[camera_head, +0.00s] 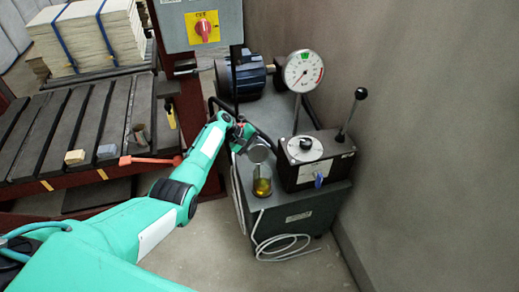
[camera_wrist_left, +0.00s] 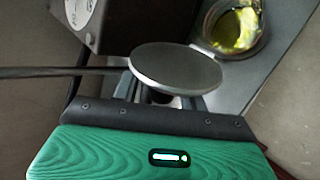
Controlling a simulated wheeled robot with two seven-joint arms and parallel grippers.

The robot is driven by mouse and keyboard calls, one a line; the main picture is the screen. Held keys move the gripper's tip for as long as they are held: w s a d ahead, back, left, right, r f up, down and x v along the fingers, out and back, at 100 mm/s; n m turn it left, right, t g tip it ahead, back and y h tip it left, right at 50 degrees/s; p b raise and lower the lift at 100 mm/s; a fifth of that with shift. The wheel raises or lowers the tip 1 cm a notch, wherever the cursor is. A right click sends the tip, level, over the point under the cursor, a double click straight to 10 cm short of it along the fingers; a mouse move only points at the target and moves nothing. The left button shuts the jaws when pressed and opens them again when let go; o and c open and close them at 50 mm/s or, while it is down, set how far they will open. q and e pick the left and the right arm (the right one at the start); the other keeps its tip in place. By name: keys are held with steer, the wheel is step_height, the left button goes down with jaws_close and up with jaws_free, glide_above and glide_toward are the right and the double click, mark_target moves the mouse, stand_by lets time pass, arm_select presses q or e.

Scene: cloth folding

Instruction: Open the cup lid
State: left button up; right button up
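The cup (camera_head: 262,187) is a small clear glass with yellow liquid, standing upright on the dark cabinet top. In the left wrist view the cup (camera_wrist_left: 236,28) shows an open round mouth at the top right. The lid is a round, flat grey disc (camera_wrist_left: 176,66), also visible in the head view (camera_head: 258,153). It is off the cup and apart from it. My left gripper (camera_head: 246,143) is shut on the lid and holds it up beside the cup. The lid hides most of the fingertips in the wrist view (camera_wrist_left: 168,97). My right gripper is in neither view.
A black control box (camera_head: 317,160) with a knob and lever stands right of the cup on the cabinet (camera_head: 300,208). A dial gauge (camera_head: 303,71) and blue motor (camera_head: 243,75) are behind. A slotted bench (camera_head: 75,125) is at left. The wall is close on the right.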

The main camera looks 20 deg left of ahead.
arm_select(q)
steer(key=v, duration=1.4)
steer(key=shift+p, duration=0.4)
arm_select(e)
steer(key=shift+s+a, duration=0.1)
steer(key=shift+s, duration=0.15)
arm_select(q)
steer(key=shift+f, duration=0.1)
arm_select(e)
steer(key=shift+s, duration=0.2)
